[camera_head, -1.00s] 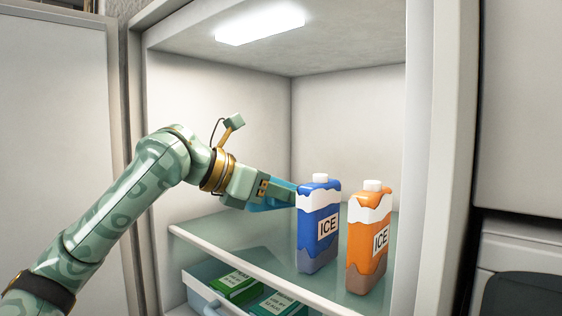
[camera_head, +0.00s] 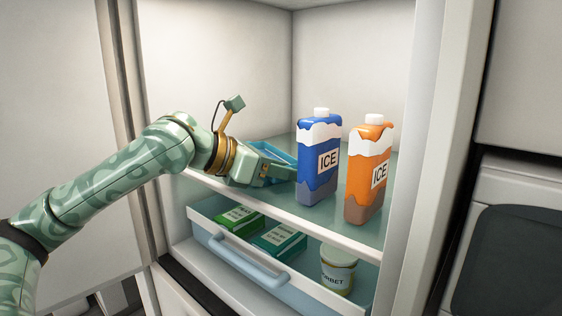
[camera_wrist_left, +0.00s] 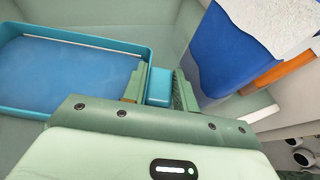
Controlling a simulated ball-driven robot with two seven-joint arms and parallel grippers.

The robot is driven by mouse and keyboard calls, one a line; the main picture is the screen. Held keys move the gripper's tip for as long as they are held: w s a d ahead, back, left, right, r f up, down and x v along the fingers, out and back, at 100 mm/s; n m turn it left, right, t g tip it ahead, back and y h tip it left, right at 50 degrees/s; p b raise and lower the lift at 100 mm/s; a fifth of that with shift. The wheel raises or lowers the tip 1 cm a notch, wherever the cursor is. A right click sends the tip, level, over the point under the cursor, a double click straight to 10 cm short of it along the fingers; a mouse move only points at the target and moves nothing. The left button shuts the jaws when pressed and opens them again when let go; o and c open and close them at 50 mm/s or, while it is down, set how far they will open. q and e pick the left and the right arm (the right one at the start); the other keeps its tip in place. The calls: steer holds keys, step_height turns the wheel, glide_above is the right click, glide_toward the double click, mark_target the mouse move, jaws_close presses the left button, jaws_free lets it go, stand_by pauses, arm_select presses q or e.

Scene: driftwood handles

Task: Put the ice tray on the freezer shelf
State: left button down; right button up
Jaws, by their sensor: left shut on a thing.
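The ice tray (camera_head: 272,150) is a shallow blue tray, partly hidden behind my left gripper in the head view. My left gripper (camera_head: 284,173) is inside the open freezer, left of the blue ice bottle, shut on the tray's end tab. In the left wrist view the tray (camera_wrist_left: 90,40) extends to the left, looks level, and holds a flat blue fill. The tab sits between the fingers (camera_wrist_left: 158,87). The tray is over the glass freezer shelf (camera_head: 335,225); I cannot tell whether it touches it. My right gripper is not in view.
A blue ice bottle (camera_head: 319,165) stands close right of my left gripper, with an orange ice bottle (camera_head: 366,180) beyond it. Below, a drawer (camera_head: 250,262) holds a green box (camera_head: 240,219), a teal box (camera_head: 280,239) and a sorbet tub (camera_head: 338,270). The freezer's right wall (camera_head: 410,150) bounds the space.

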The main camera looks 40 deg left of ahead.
arm_select(q)
steer(key=c, duration=1.1)
jaws_free()
steer(key=shift+s+a+b, duration=0.25)
steer(key=shift+b, duration=0.2)
steer(key=b+v, duration=0.1)
steer(key=b, duration=0.1)
steer(key=b+v, duration=0.4)
steer(key=shift+s+f, duration=0.15)
steer(key=shift+f, duration=0.1)
steer(key=r+b+v, duration=0.1)
steer(key=b+v, duration=0.2)
steer(key=v, duration=0.3)
